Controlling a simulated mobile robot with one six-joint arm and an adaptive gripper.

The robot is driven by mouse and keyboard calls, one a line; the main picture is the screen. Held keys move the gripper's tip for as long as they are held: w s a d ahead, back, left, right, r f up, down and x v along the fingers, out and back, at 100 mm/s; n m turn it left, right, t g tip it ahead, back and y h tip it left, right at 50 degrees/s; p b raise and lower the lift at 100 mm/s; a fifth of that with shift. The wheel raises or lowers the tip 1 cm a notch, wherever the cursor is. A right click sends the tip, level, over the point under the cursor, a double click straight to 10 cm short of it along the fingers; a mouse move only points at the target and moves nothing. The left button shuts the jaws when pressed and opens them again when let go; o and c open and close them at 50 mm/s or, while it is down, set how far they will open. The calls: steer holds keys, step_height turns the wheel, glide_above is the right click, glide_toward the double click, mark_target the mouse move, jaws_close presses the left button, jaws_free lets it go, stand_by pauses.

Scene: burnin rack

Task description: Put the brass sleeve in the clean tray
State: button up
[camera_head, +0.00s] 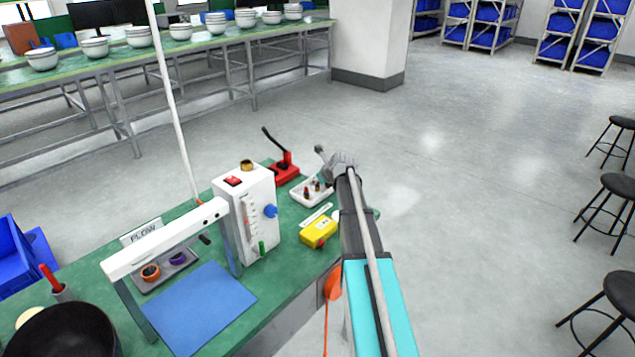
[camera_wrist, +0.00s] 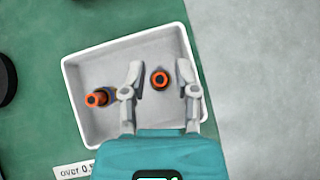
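My gripper (camera_wrist: 160,78) is open above a white tray (camera_wrist: 92,58), its two fingers apart. A second orange-tipped part (camera_wrist: 98,98) lies tilted left of the left finger. In the head view my gripper (camera_head: 338,160) is over the white tray (camera_head: 298,197), with small dark-and-orange parts in it. A gold-brown ring (camera_head: 247,165), brass in look, sits on top of the white instrument box. I cannot tell which part is the brass sleeve or which tray is clean.
The white instrument box (camera_head: 248,205) stands on the green bench left of the tray. A yellow box (camera_head: 319,232) and a red lever device (camera_head: 283,168) are near the tray. A grey tray (camera_head: 150,285) holds orange and purple rings. A blue mat (camera_head: 200,310) is bare.

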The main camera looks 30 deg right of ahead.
steer(key=shift+r, duration=0.15)
steer(key=shift+s+r+p, duration=0.1)
steer(key=shift+r+p, duration=0.05)
steer(key=shift+p, duration=0.15)
steer(key=shift+s+d+r+p, duration=0.1)
steer(key=shift+s+r+p, duration=0.35)
steer(key=shift+r+p, duration=0.05)
steer(key=p+v, duration=0.7)
steer(key=v, duration=0.3)
steer(key=shift+s, duration=0.2)
steer(key=shift+s, duration=0.1)
stand_by(0.4)
